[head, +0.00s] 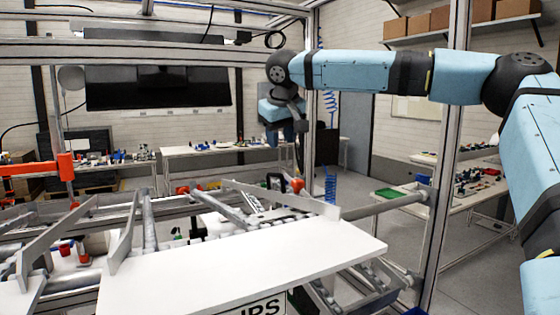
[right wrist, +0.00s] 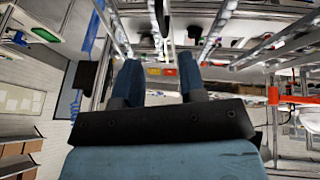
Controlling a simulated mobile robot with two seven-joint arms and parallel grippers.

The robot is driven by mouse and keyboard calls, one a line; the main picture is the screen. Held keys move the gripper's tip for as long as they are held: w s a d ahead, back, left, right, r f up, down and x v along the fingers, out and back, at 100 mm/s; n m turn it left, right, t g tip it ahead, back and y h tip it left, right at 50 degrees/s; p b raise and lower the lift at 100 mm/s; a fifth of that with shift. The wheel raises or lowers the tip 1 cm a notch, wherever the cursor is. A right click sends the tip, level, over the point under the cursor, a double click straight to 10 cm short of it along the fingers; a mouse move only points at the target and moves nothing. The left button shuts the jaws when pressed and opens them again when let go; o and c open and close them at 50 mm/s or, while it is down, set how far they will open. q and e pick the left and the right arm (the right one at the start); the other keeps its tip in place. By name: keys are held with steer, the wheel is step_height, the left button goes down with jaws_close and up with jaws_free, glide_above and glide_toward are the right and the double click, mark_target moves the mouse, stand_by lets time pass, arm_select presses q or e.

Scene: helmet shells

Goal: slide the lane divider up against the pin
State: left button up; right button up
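Several long grey metal dividers stand on the roller rack behind the white board. One (head: 285,199) slants down to the right, another (head: 222,208) lies left of it, and a third (head: 122,232) stands further left. I cannot tell which one is the lane divider. I cannot make out the pin for certain. My right gripper (head: 281,138) points down above the rack's far side, clear of the dividers. In the right wrist view its two blue fingers (right wrist: 160,65) are apart with nothing held between them. My left gripper is out of view.
A white board (head: 235,262) fills the front of the rack. A red knob-like part (head: 297,185) sits below my right gripper. An orange bar (head: 30,168) is at the left. Upright metal posts (head: 446,160) frame the station. Tables with small parts stand behind.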

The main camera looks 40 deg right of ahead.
steer(key=shift+v, duration=1.15)
